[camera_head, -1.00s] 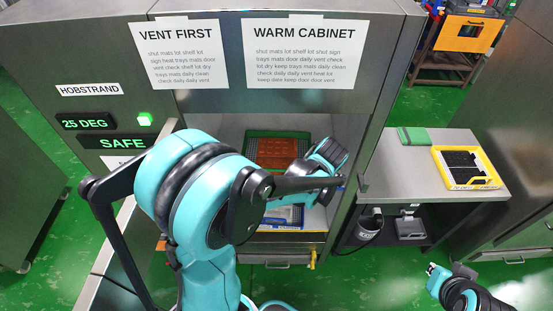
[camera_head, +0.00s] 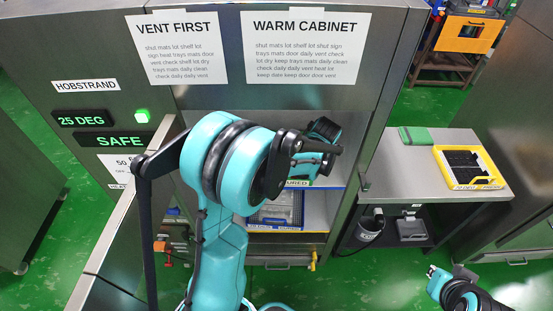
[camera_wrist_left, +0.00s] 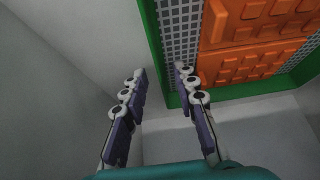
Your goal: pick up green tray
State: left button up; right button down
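The green tray (camera_wrist_left: 165,60), a green rim around grey mesh with orange moulded mats (camera_wrist_left: 250,60) on it, fills the upper right of the left wrist view. In the head view it is hidden behind my left arm, inside the open cabinet. My left gripper (camera_wrist_left: 160,72) is open and empty. Its right finger overlaps the tray's near-left corner in the picture; its left finger lies over bare grey surface. I cannot tell whether it touches the tray. My right gripper (camera_head: 436,272) is low at the right, away from the cabinet; its fingers are too small to read.
A blue-edged tray (camera_head: 276,212) sits on the lower shelf. The open cabinet door (camera_head: 118,235) stands left of my left arm. A side table (camera_head: 385,165) holds a yellow tray (camera_head: 490,180) and a green folded item (camera_head: 414,136); its left part is clear.

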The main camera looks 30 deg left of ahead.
pick_arm(q)
grip_shut()
jog(key=shift+r, duration=0.2)
